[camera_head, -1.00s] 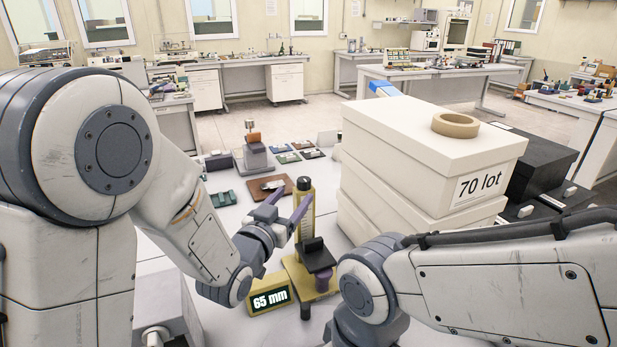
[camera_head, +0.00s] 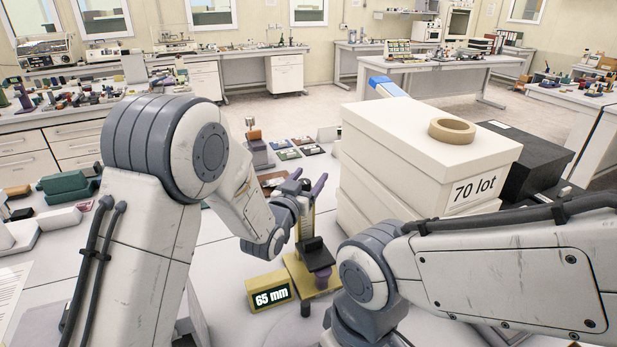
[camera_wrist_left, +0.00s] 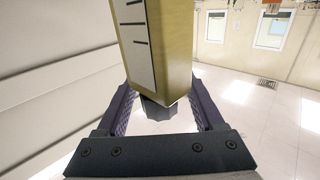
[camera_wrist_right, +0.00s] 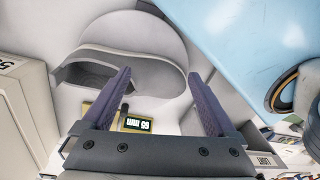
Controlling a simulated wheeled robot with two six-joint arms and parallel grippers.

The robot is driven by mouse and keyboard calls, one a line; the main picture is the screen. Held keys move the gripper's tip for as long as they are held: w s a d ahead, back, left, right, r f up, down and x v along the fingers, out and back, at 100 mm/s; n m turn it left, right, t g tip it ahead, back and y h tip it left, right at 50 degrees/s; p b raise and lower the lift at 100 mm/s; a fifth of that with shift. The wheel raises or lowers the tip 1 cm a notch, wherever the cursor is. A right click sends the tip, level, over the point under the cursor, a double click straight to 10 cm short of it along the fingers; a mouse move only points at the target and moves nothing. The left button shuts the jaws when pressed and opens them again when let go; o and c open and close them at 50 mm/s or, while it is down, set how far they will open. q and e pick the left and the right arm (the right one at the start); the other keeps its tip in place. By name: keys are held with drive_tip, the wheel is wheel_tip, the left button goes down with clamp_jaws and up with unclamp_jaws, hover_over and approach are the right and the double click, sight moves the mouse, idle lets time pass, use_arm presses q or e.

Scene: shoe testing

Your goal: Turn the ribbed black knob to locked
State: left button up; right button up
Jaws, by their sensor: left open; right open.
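The gauge has a yellow column (camera_head: 307,226) on a yellow base, with a black carriage (camera_head: 317,257) low on it. In the left wrist view the column (camera_wrist_left: 163,45) carries scale marks, and the black faceted knob (camera_wrist_left: 159,108) at its end lies between my fingers. That view seems upside down. My left gripper (camera_head: 308,178) is open around the column top, with a finger on either side; contact cannot be told. In the head view the gripper covers the knob. My right gripper (camera_wrist_right: 160,74) is open and empty; the head view hides it.
A yellow block with a "65 mm" display (camera_head: 271,293) stands left of the gauge base. Stacked white boxes (camera_head: 430,155), the top one marked "70 lot" and bearing a tape roll (camera_head: 452,130), stand close on the right. A black box (camera_head: 540,160) stands beyond them.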

use_arm(q)
clamp_jaws()
drive_tip(key=shift+h, duration=0.3)
